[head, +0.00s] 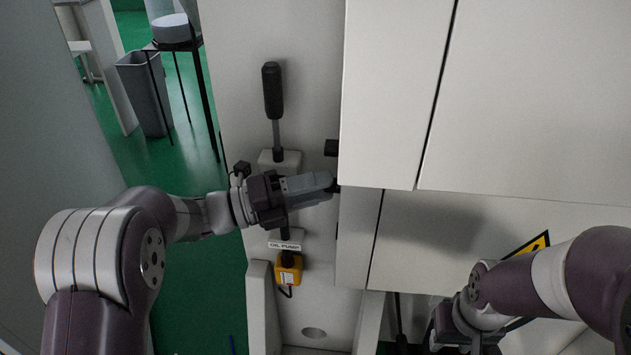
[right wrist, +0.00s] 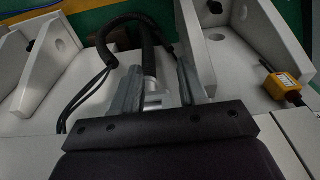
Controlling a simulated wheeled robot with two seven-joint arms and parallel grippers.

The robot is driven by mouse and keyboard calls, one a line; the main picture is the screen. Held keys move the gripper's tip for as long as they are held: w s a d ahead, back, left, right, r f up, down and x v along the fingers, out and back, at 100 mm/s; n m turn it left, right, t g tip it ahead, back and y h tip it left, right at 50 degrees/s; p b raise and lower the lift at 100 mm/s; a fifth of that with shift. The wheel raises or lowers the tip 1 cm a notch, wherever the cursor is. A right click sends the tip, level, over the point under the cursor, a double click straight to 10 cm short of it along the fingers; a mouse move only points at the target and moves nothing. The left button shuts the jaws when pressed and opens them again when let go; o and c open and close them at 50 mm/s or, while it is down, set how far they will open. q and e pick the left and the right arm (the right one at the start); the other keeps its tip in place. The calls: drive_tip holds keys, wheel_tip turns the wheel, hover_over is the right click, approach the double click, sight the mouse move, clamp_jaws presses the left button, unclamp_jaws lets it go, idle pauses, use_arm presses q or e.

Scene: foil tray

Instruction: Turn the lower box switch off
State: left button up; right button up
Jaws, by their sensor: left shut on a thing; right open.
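A small yellow switch box (head: 288,268) with a dark top sits low on the light panel, under an "OIL PUMP" label (head: 284,246). It also shows at the right of the right wrist view (right wrist: 282,85). My left gripper (head: 331,184) is above it, apart from it, with its fingers shut at the cabinet edge on a small dark part, mostly hidden by the fingers. My right gripper (right wrist: 157,72) is open, with a pale metal rod (right wrist: 151,86) and black hose (right wrist: 148,45) showing between or beyond its fingers. Its fingers are hidden in the head view.
A black-handled lever (head: 273,92) stands upright on the panel above my left gripper. A large white cabinet (head: 395,95) fills the right. A yellow warning sign (head: 533,246) is partly behind my right arm. A grey bin (head: 145,88) stands on the green floor.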

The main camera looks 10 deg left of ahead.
use_arm(q)
drive_tip(key=shift+r+n+y+p, duration=0.2)
drive_tip(key=shift+n+y+p, duration=0.4)
drive_tip(key=shift+n+p, duration=0.85)
drive_tip(key=shift+n, duration=0.25)
drive_tip(key=o, duration=1)
drive_tip(key=shift+o, duration=0.2)
drive_tip(key=shift+a, duration=0.15)
drive_tip(key=v, duration=1.2)
drive_tip(key=shift+a, duration=0.25)
